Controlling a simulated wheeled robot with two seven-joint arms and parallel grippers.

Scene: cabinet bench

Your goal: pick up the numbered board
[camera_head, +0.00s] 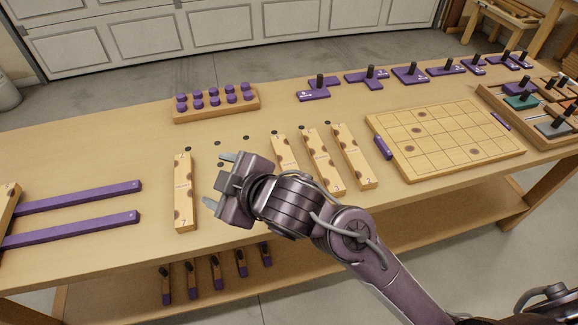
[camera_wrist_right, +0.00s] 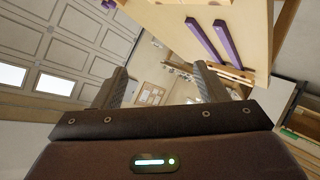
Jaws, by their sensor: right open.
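A light wooden board marked 7 (camera_head: 184,190) lies on the bench, left of my right gripper. Three similar boards lie to the right: one partly hidden behind my wrist (camera_head: 285,152), one that seems marked 3 (camera_head: 322,160), and one at the far right of the group (camera_head: 353,156). My right gripper (camera_head: 214,180) is open and empty, its fingers pointing left toward the board marked 7, apart from it in the picture. In the right wrist view the spread fingers (camera_wrist_right: 160,72) hold nothing, and no numbered board is clear between them.
Two long purple bars (camera_head: 85,196) lie at the left. A wooden block with purple knobs (camera_head: 215,103) stands behind. A gridded board (camera_head: 445,140) lies at the right. Purple pieces with black handles (camera_head: 410,72) line the back edge. Several purple-ended pieces (camera_head: 216,272) show below the front edge.

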